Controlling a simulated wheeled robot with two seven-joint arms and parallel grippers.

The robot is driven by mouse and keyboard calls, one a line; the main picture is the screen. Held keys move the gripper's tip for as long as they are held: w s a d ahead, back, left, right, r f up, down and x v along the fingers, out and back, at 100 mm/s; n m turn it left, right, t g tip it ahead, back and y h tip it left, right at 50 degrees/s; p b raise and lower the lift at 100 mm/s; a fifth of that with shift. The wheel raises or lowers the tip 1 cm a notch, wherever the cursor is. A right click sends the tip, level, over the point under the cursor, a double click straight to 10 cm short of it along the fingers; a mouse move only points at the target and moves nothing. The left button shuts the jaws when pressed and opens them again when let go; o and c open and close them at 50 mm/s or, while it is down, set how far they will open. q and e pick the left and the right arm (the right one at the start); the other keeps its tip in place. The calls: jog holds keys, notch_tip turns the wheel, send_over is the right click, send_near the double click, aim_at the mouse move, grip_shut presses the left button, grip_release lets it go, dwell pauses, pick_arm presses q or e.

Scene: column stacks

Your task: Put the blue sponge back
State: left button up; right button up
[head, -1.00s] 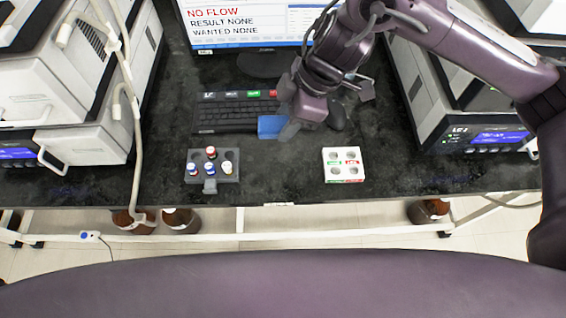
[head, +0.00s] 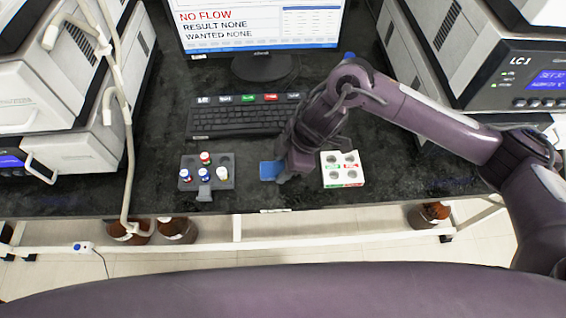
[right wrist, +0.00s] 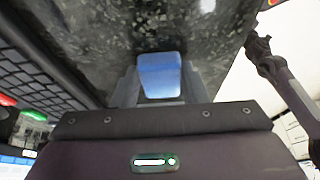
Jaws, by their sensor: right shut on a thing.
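The blue sponge (head: 268,171) is between the jaws of my right gripper (head: 282,176). It is at or just above the dark bench top, between the grey vial rack and the white rack; I cannot tell whether it touches the bench. In the right wrist view the sponge (right wrist: 160,75) sits between the two grey fingers of my right gripper (right wrist: 159,88), its near end hidden by the gripper body. An arm end that looks like my left gripper (right wrist: 259,46) shows at the upper right there, too small to read its jaws. The head view does not show it.
The grey rack (head: 222,165) with several capped vials is to the left. The white rack (head: 343,180) is close on the right. The keyboard (head: 243,118) and monitor (head: 262,50) are behind. White instruments stand on both sides. The bench's front edge is close.

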jog(key=o, duration=0.9)
jog(key=shift+o, duration=0.2)
jog(key=p+v, duration=0.1)
jog(key=v, duration=1.1)
jog(key=shift+s, duration=0.1)
